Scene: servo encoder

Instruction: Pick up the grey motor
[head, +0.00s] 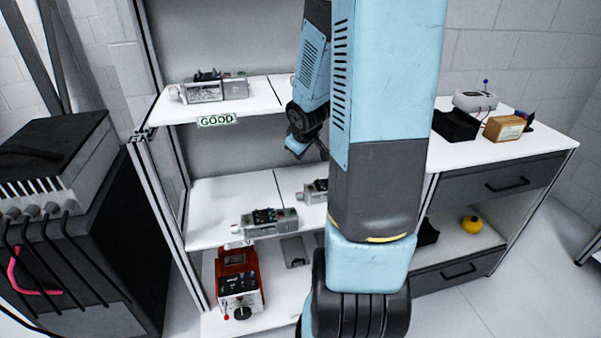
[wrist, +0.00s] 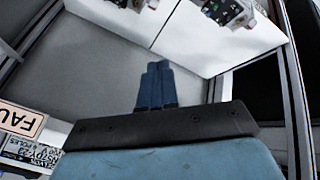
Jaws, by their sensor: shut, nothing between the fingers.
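Three grey motors show in the head view. One grey motor (head: 212,88) lies on the top shelf above a GOOD label. Another grey motor (head: 264,221) lies near the front edge of the middle shelf. A third (head: 314,191) is behind it to the right, partly hidden by my arm. My gripper (head: 297,147) is between the top and middle shelves, above the motors there and apart from them. Its blue fingers (wrist: 157,84) are shut and empty in the wrist view. One motor (wrist: 228,12) is cut off at that view's top edge.
A FAULTY-type label reading "FAU" (wrist: 20,117) is at the left of the wrist view. A red device (head: 238,277) stands on the bottom shelf. A black bin (head: 456,124) and a brown box (head: 503,128) sit on the right cabinet. A dark machine (head: 65,220) stands left.

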